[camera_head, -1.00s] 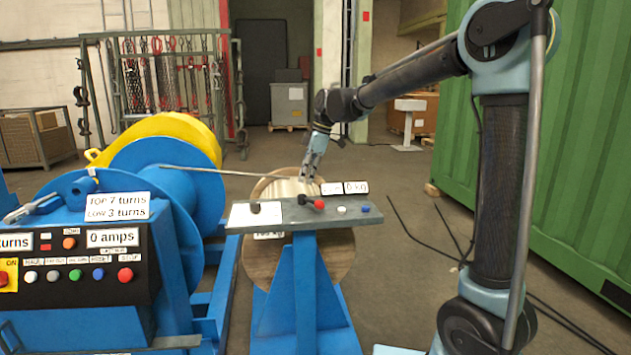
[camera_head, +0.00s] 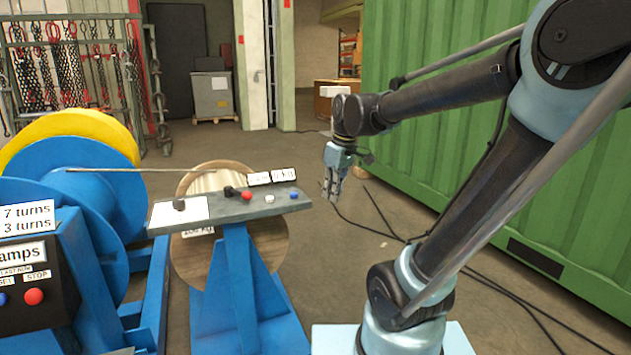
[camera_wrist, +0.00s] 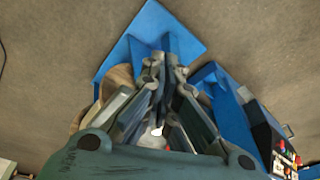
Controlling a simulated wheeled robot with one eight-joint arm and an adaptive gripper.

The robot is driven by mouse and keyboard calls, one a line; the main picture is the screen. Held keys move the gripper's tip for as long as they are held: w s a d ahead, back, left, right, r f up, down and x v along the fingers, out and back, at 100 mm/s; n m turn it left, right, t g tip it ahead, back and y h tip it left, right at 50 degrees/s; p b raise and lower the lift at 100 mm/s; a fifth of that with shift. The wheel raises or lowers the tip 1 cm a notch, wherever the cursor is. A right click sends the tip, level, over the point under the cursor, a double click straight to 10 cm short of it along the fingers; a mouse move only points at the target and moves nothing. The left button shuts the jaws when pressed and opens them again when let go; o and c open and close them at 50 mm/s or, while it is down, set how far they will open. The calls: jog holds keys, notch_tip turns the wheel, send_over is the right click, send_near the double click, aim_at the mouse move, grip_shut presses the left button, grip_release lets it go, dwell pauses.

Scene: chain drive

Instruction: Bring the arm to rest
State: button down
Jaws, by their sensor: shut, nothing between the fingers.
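My gripper (camera_head: 333,187) hangs pointing down in the head view, in free air to the right of the blue control stand (camera_head: 236,265). Its fingers are together with nothing between them. My arm is bent, with the forearm reaching left from a raised elbow at the upper right. In the wrist view my gripper's fingers (camera_wrist: 158,75) point away over the floor, and part of the blue stand (camera_wrist: 165,35) shows beyond them. The gripper is apart from the stand's panel (camera_head: 235,209).
A wooden reel (camera_head: 260,250) stands behind the stand. A blue and yellow drum (camera_head: 75,200) and a black control box (camera_head: 35,295) are at left. A green container (camera_head: 480,150) stands at right. Black cables (camera_head: 385,215) lie on the floor, which is otherwise open behind the gripper.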

jog(key=s+d+f+m+h, duration=0.2)
jog(key=s+d+f+m, duration=0.7)
jog(key=s+d+f, duration=0.4)
jog(key=shift+s+d+f+m+t, duration=0.3)
jog(key=shift+s+d+t, duration=0.1)
jog(key=shift+s+d, duration=0.2)
